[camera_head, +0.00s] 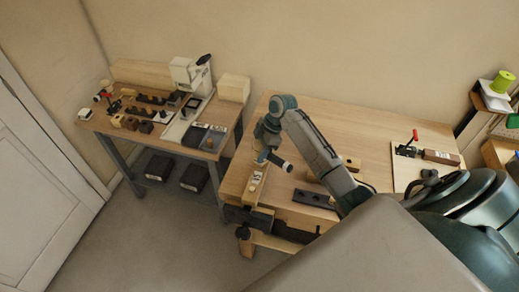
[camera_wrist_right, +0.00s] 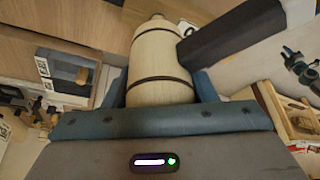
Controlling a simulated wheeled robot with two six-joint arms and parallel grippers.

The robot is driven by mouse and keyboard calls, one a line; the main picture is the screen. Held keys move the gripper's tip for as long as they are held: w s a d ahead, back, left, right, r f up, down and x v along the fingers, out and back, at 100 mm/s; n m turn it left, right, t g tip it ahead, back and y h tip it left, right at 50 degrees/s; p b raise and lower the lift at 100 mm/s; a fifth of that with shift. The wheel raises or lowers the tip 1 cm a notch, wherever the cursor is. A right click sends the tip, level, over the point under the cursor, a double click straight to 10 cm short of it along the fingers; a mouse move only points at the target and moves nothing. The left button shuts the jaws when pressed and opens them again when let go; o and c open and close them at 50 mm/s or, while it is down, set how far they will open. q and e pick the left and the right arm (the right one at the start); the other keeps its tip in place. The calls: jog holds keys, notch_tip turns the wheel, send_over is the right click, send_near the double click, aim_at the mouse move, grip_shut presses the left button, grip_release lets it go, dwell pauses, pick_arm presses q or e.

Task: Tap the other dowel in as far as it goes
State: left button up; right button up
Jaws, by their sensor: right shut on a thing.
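My right gripper (camera_head: 264,156) is over the front left part of the bench (camera_head: 335,122). In the right wrist view, a pale wooden round piece with dark bands (camera_wrist_right: 160,62) is between the fingers. A pale wooden workpiece (camera_head: 257,186) is at the bench's front left edge, just below the gripper, at the vise (camera_head: 246,216). Whether the tool touches it, I cannot tell. The dowels are too small or hidden to make out. My left gripper is not in view.
A black block with holes (camera_head: 314,198) lies right of the workpiece. A board with a red-handled clamp (camera_head: 408,150) is at the bench's right. A second table (camera_head: 203,148) with tools stands left, across a gap. The bench's back middle is clear.

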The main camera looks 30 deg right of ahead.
aim_at(259, 142)
notch_tip(259, 142, down, 3)
jog(key=shift+s+r+b, duration=0.1)
jog(key=shift+r+b, duration=0.1)
jog(key=shift+b, duration=0.5)
jog(key=shift+r+p, duration=1)
jog(key=shift+r, duration=0.15)
jog(key=shift+f, duration=0.1)
jog(key=shift+r, duration=2.55)
jog(key=shift+f, duration=0.1)
